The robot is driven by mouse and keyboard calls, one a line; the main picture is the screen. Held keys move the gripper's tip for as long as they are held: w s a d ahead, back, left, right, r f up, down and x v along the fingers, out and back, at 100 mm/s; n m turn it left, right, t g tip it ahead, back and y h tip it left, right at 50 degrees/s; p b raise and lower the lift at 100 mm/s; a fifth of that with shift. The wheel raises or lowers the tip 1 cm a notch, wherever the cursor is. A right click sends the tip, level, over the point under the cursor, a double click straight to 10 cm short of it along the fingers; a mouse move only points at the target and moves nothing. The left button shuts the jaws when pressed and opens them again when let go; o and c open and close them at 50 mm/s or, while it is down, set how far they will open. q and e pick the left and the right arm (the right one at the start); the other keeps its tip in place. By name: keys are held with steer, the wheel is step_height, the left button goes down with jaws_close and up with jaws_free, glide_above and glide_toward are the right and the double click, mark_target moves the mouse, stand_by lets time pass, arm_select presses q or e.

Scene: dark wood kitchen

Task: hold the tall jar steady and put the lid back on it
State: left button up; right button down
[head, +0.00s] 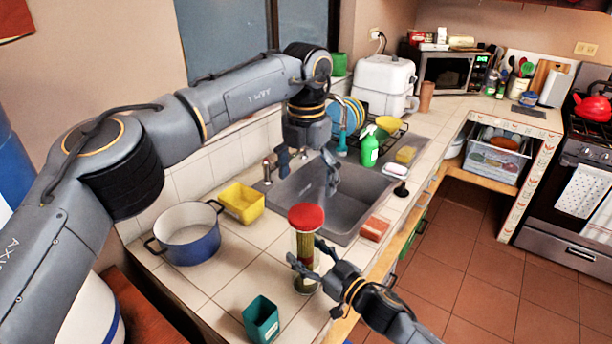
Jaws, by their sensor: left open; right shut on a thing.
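The tall jar (304,273) is clear with green and yellowish contents and stands upright on the tiled counter in front of the sink. The red lid (306,215) sits on top of the jar, covering its mouth; I cannot tell how firmly it is seated. My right gripper (307,256) is shut on the jar's body below the lid, coming in from the lower right. My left gripper (308,181) is open and empty, pointing down over the sink, above and behind the lid and apart from it.
A blue pot (190,249) and yellow container (242,202) stand left of the jar. A teal cup (261,320) is at the front. Bare tiles lie between pot and jar.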

mark_target(306, 214)
arm_select(q)
steer(key=n, duration=0.4)
steer(key=shift+r, duration=0.15)
steer(key=n, duration=0.4)
steer(key=shift+r, duration=0.15)
steer(key=shift+f, duration=4.05)
